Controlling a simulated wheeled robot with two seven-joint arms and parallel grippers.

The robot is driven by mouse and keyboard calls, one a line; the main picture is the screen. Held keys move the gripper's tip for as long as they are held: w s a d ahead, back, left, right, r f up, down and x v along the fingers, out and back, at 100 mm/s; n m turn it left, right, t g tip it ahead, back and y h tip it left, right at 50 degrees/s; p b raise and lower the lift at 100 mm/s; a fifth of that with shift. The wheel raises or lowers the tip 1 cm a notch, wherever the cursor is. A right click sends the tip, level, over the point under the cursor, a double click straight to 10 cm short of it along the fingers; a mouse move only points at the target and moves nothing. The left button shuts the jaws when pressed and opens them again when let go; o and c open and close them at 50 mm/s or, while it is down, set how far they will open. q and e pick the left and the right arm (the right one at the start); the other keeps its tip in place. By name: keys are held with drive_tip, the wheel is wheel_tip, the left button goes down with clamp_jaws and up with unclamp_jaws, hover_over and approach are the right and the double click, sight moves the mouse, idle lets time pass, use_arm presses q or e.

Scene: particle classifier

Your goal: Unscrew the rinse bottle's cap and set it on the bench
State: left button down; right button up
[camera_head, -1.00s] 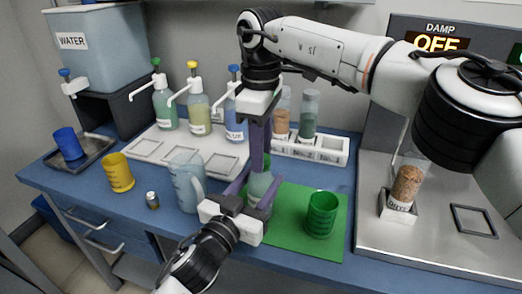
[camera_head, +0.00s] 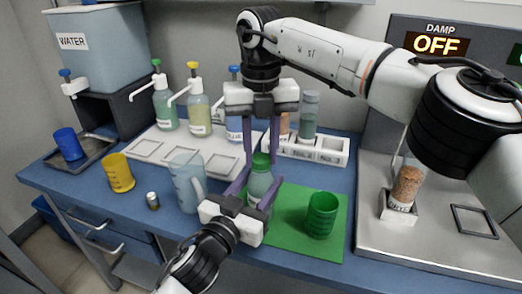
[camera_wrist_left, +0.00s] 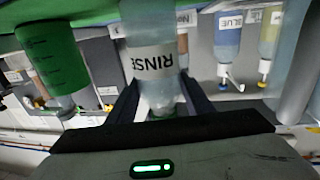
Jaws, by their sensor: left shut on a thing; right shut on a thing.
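The rinse bottle (camera_head: 259,184) stands on the green mat (camera_head: 285,240), pale and translucent with a green cap (camera_head: 262,160) on top. My left gripper (camera_head: 246,190) is shut around the bottle's body from the front. In the left wrist view the bottle (camera_wrist_left: 153,60) appears upside down between the fingers, with its RINSE label facing me. My right gripper (camera_head: 262,157) points straight down from above and is shut on the green cap. The cap is at the bottle's top; I cannot tell whether it is loose.
A green beaker (camera_head: 321,214) stands on the mat, right of the bottle. A white rack (camera_head: 318,150) with tubes is behind. Bare blue bench shows around the vial.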

drive_tip(key=n, duration=0.4)
drive_tip(key=shift+n, duration=0.4)
drive_tip(key=n, duration=1.7)
drive_tip(key=shift+n, duration=0.4)
drive_tip(key=n, duration=0.8)
drive_tip(key=shift+r, duration=0.1)
drive_tip(key=shift+r, duration=0.2)
drive_tip(key=shift+r, duration=0.9)
